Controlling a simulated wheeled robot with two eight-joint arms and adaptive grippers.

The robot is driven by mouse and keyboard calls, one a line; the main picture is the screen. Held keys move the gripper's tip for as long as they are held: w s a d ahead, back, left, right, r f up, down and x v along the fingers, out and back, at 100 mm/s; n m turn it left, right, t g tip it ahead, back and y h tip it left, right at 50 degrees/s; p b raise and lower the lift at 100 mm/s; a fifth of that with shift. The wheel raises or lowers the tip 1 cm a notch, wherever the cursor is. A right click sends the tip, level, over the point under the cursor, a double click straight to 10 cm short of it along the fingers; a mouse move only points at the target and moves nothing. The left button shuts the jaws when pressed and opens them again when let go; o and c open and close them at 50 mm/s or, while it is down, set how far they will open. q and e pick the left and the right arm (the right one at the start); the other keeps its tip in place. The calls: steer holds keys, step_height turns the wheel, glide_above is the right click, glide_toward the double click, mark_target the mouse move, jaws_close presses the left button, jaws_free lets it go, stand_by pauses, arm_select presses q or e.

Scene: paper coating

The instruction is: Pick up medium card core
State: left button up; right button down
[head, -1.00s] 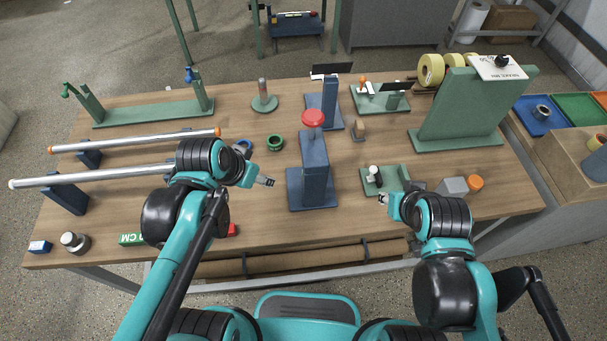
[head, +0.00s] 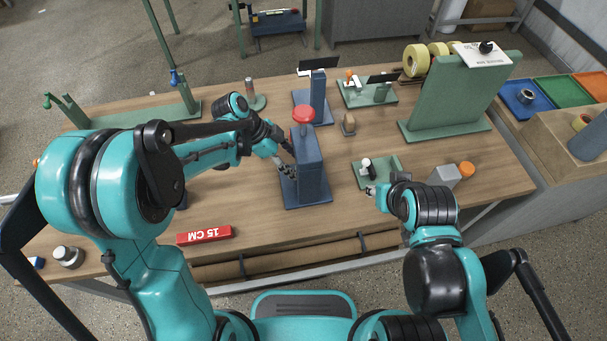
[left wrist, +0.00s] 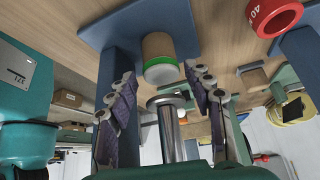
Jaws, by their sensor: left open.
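The card core (left wrist: 158,48), a brown cylinder with a green band and white end, stands on the blue press's base plate (left wrist: 120,22) in the left wrist view, which looks upside down. The press's metal plunger (left wrist: 170,130) faces it. My left gripper (left wrist: 158,78) is open, with a finger toward each side of the core; I see no clear contact. In the head view my left gripper (head: 287,171) is at the left side of the blue press (head: 311,165), and the core is hidden there. My right gripper (head: 372,192) is near the green fixture; its jaws are too small to read.
A red ring (left wrist: 275,15) lies near the press in the left wrist view. A red "15 CM" bar (head: 204,235) lies at the front edge. A green fixture (head: 363,174) and grey block (head: 443,176) stand right of the press. A green panel stand (head: 457,95) is behind.

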arm_select(q)
steer(key=b+x, duration=0.2)
steer(key=x, duration=0.4)
steer(key=shift+a+f, duration=0.2)
steer(key=shift+r, duration=0.1)
steer(key=c, duration=0.9)
